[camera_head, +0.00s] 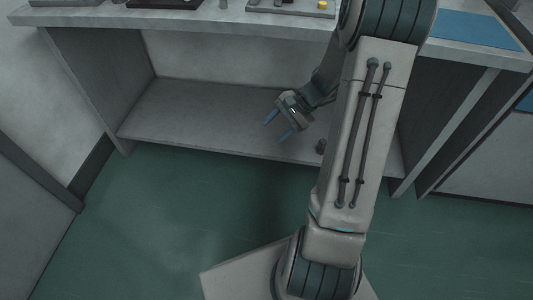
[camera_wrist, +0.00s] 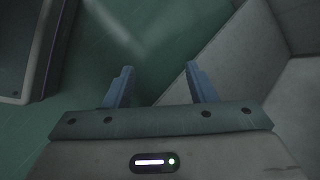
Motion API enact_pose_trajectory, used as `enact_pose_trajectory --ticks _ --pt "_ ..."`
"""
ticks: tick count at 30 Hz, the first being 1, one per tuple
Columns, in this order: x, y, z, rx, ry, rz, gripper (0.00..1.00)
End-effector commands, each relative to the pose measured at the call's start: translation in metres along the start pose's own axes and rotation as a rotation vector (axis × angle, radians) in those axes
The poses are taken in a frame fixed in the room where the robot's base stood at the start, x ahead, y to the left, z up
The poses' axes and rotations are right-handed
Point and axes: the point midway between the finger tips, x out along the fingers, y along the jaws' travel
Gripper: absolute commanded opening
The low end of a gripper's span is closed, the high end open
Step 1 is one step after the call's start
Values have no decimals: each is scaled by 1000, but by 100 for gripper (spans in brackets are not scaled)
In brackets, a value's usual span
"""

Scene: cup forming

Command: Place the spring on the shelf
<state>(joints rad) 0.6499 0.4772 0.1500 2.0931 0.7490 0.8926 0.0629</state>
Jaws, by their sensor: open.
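The shelf (camera_head: 195,112) is the low grey board under the counter in the head view. A small dark object (camera_head: 320,146), which may be the spring, stands on the shelf near its front edge, right beside my arm; it is too small to tell for sure. My gripper (camera_head: 272,133) is open over the shelf, to the left of that object and apart from it. In the wrist view my gripper (camera_wrist: 160,68) has two blue fingers spread apart with nothing between them. The shelf's pale surface (camera_wrist: 232,62) shows at the right there.
The countertop (camera_head: 180,15) above the shelf holds several items along the top of the head view. Side panels (camera_head: 82,75) close the shelf's left end. Green floor (camera_head: 150,220) lies open in front. The shelf's left part is clear.

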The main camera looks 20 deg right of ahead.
Motion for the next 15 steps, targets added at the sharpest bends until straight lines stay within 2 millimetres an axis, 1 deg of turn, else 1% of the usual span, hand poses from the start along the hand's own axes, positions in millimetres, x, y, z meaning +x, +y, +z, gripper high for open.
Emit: enact_pose_trajectory --ticks 1,3,6,9,12,15 --pt "-4 -3 24 -92 18 54 51" --pt "-10 -1 52 -206 39 124 51" --pt "-19 5 88 -368 71 220 51" --pt "-28 14 121 -528 105 309 51" --pt "-39 26 151 -687 143 389 51" --pt "-49 40 175 -839 182 461 51"
